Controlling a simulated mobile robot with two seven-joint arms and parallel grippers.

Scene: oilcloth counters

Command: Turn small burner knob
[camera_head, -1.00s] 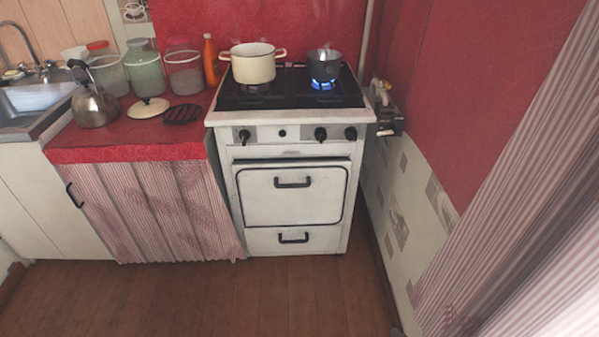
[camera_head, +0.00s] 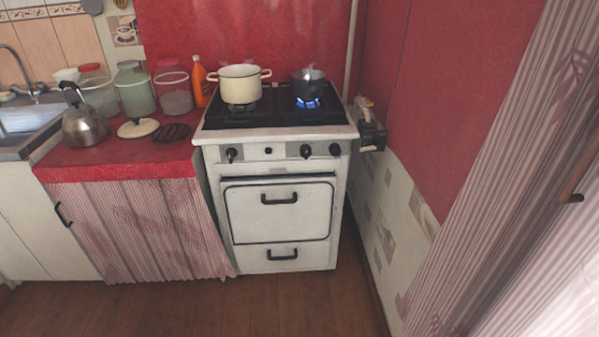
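A white stove (camera_head: 278,214) stands against the red wall. Its front panel carries black knobs: a left knob (camera_head: 231,154), a small black button or knob (camera_head: 268,151), a middle-right knob (camera_head: 305,151) and a right knob (camera_head: 335,149). Which one is the small burner's knob I cannot tell. Neither of my grippers is in view.
A red counter (camera_head: 120,168) left of the stove holds a kettle (camera_head: 84,124), jars, an orange bottle (camera_head: 199,84), a lid (camera_head: 138,128) and a black trivet (camera_head: 171,132). A striped curtain (camera_head: 490,180) hangs at the right. The floor (camera_head: 200,308) before the stove is clear.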

